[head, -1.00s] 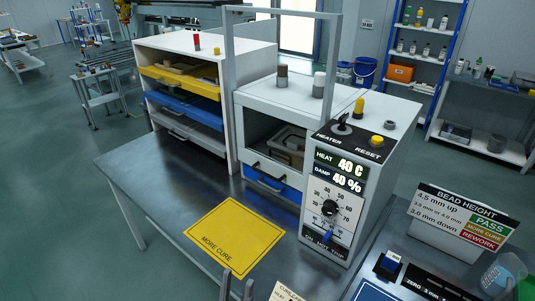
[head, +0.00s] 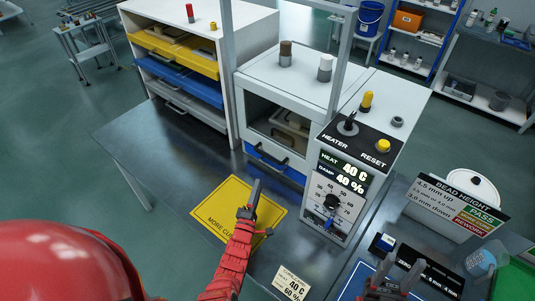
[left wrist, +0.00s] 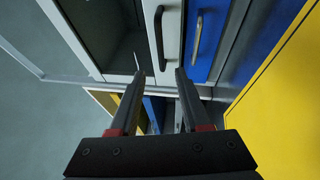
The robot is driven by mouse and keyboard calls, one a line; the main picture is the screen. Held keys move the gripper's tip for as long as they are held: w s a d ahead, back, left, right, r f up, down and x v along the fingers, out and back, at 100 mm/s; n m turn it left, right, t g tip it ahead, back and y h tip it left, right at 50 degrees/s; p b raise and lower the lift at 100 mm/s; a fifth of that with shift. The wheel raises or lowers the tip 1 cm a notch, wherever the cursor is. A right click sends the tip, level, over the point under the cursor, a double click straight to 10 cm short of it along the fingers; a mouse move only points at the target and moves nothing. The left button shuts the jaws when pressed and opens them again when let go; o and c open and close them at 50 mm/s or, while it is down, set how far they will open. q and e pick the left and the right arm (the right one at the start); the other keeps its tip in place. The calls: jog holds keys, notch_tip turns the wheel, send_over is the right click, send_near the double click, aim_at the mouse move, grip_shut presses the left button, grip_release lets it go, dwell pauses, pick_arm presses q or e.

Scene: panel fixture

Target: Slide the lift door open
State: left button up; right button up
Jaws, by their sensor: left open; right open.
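The lift door is the clear pane with a white bottom rail (head: 262,142) on the front of the white curing cabinet, and it is down. Its dark bar handle (head: 281,133) is above the blue drawer (head: 272,168). In the left wrist view the rail with its handle (left wrist: 158,38) stands beside the blue drawer's handle (left wrist: 196,38). My left gripper (head: 255,188) is above the yellow mat, in front of the cabinet, apart from the handle. Its fingertips (left wrist: 160,73) are open and empty. My right gripper (head: 397,268) is open at the bottom right, away from the door.
A grey frame (head: 226,70) rises around the cabinet. The heater panel (head: 345,185) stands to the right of the door. A shelf unit with yellow and blue trays (head: 190,92) stands to the left. The yellow mat (head: 215,215) lies flat in front.

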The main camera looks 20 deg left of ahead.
pick_arm(q)
send_near(267, 157)
jog(key=w, duration=0.2)
jog(key=w+b, duration=0.1)
jog(key=w, duration=0.1)
jog(key=w+b, duration=0.2)
jog(key=w, duration=0.1)
jog(key=w+r+b, duration=0.1)
jog(key=w+b, duration=0.1)
jog(key=shift+w+a, duration=0.25)
jog(key=shift+w, duration=0.15)
jog(key=shift+w+r, duration=0.2)
jog(key=shift+w, duration=0.15)
grip_shut()
dwell(0.7)
